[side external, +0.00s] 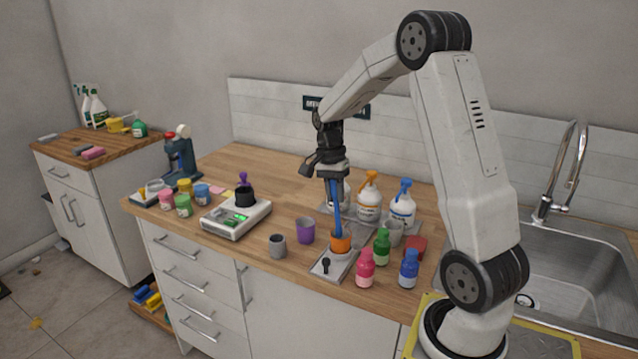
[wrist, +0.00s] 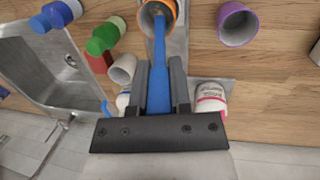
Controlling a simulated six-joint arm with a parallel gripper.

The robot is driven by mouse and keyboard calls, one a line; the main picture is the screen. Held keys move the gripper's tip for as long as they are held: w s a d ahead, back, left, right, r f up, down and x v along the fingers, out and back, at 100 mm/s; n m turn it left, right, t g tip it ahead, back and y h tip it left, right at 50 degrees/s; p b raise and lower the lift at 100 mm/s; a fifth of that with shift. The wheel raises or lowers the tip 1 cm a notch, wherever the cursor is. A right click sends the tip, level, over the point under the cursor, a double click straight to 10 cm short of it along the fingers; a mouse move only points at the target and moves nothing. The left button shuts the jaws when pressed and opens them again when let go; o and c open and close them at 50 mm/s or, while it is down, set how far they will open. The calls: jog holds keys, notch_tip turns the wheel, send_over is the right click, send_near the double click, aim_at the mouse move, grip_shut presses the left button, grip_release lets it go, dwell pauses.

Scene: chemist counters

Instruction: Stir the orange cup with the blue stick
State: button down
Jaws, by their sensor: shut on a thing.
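The orange cup (side external: 341,243) stands on a small metal plate (side external: 325,268) with a dark knob, near the counter's front edge. The blue stick (side external: 335,207) hangs nearly upright from my gripper (side external: 333,173), which is shut on it. The stick's lower end reaches down to the orange cup's mouth. In the wrist view, the blue stick (wrist: 159,65) runs between the two fingers of my gripper (wrist: 161,72) and its far end lies inside the rim of the orange cup (wrist: 173,8). How deep the tip sits is hidden.
A purple cup (side external: 305,230) and grey cup (side external: 278,245) stand left of the orange cup. Pink (side external: 365,267), green (side external: 382,246) and blue (side external: 409,268) bottles stand close right. The sink (side external: 580,265) is right.

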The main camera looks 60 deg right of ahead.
aim_at(336, 220)
jog(key=shift+x, duration=1.95)
jog(key=shift+a, duration=0.1)
